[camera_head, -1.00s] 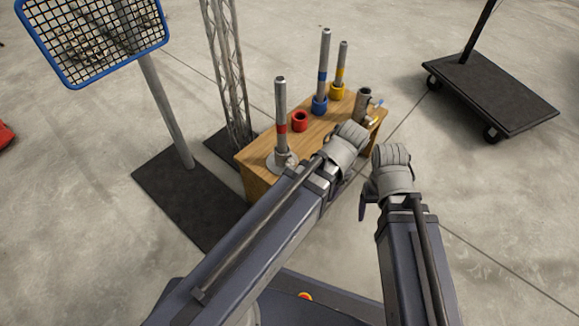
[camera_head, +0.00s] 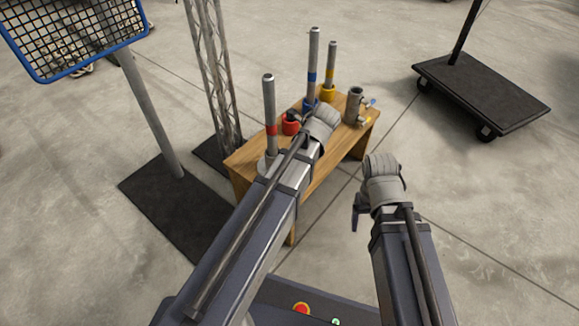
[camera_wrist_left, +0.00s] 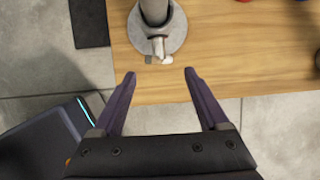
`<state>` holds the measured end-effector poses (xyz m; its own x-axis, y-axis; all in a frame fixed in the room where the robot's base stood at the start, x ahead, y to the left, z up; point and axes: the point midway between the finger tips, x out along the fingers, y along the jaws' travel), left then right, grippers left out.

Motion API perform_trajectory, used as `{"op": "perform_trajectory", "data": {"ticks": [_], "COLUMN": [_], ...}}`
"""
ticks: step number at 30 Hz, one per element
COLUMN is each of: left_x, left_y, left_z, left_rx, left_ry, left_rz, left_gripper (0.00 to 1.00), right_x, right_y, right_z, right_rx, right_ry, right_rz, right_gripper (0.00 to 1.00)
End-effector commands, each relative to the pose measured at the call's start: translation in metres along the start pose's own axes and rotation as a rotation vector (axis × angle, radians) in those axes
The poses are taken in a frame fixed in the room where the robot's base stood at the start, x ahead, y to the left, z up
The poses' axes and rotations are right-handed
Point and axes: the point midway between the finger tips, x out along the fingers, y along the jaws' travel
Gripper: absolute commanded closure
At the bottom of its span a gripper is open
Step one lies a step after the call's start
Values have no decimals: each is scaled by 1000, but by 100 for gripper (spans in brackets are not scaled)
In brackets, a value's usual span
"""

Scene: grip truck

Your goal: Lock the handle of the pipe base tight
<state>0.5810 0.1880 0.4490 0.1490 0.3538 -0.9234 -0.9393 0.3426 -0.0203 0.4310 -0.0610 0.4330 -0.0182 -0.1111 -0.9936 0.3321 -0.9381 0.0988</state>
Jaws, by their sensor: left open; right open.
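The grey pipe base, a round flange with a short collar (camera_wrist_left: 158,42), stands on the wooden table with the upright pipe (camera_head: 269,105) in it. Its small handle (camera_wrist_left: 160,50) sticks out toward my left gripper in the left wrist view. In the head view my arm partly hides the base. My left gripper (camera_wrist_left: 160,76) is open and empty, its fingertips just short of the handle, one to each side and apart from it. In the head view its fingers are hidden behind my arm. My right gripper (camera_head: 357,212) is open and empty, off the table's right side.
The wooden table (camera_head: 322,172) also holds a red ring (camera_head: 290,124), pipes in blue and yellow collars, and a grey fitting (camera_head: 354,104) with side handles. A lattice mast (camera_head: 214,80) and a mesh-panel stand are left. A black cart (camera_head: 480,95) is right.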

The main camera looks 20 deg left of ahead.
Motion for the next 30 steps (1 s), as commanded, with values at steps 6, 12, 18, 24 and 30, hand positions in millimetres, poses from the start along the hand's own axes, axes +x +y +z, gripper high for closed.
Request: {"op": "perform_trajectory", "data": {"ticks": [6,12,18,24,30], "left_x": [22,49,71,76,75], "left_y": [0,0,0,0,0], "left_z": [-2,-3,-2,-1,0], "left_rx": [-2,-2,-2,-1,-1], "left_ry": [0,1,1,1,1], "left_rz": [0,1,1,0,0], "left_gripper": [23,23,23,23,25], "right_x": [20,46,66,70,69], "right_y": [-2,-4,-7,-7,-7], "right_z": [-1,-3,-4,-4,-4], "right_rx": [4,6,6,6,5], "right_ry": [0,1,3,3,3], "right_rz": [0,0,0,0,0], "right_gripper": [24,24,24,24,24]}}
